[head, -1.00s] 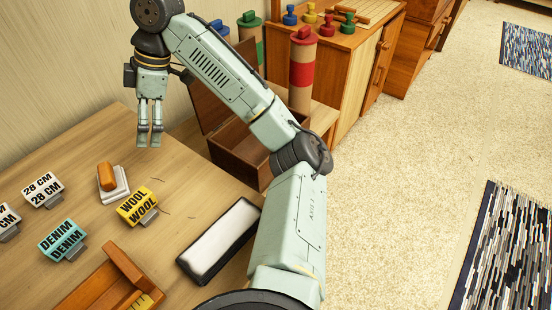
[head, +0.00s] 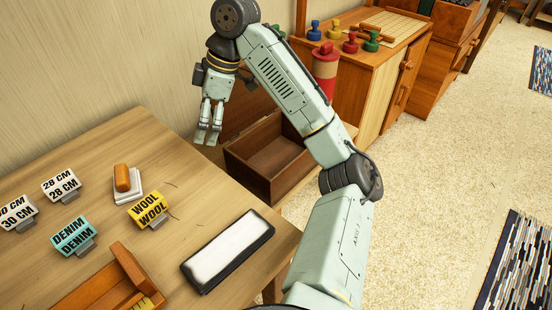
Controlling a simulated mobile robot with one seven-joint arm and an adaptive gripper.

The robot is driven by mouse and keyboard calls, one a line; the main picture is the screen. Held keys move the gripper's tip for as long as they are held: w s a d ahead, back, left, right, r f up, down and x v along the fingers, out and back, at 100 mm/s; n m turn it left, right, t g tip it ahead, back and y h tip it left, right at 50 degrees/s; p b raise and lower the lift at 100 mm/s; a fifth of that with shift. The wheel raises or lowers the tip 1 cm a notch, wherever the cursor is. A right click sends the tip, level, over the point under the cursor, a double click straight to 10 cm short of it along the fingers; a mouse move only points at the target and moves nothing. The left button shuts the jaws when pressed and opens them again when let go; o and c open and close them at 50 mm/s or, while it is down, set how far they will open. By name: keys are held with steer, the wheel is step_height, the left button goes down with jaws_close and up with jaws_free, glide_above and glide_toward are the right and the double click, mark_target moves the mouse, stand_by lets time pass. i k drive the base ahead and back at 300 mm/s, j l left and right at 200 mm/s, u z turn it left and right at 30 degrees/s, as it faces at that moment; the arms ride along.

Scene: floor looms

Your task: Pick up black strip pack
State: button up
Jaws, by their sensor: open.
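I cannot make out a black strip pack for certain in the head view. My gripper (head: 208,137) hangs with its fingers pointing down, open and empty, near the table's back right edge and left of the open wooden chest (head: 237,169). The part of the chest floor I can see looks bare. A black-rimmed tray (head: 200,283) with a white pad lies near the table's right edge, well away from my gripper.
The wooden table (head: 105,135) holds yellow WOOL (head: 147,208) and teal DENIM (head: 73,236) signs, white size signs, an orange-handled block (head: 123,180) and a wooden box (head: 95,290).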

mark_target(208, 267)
steer(key=k, duration=1)
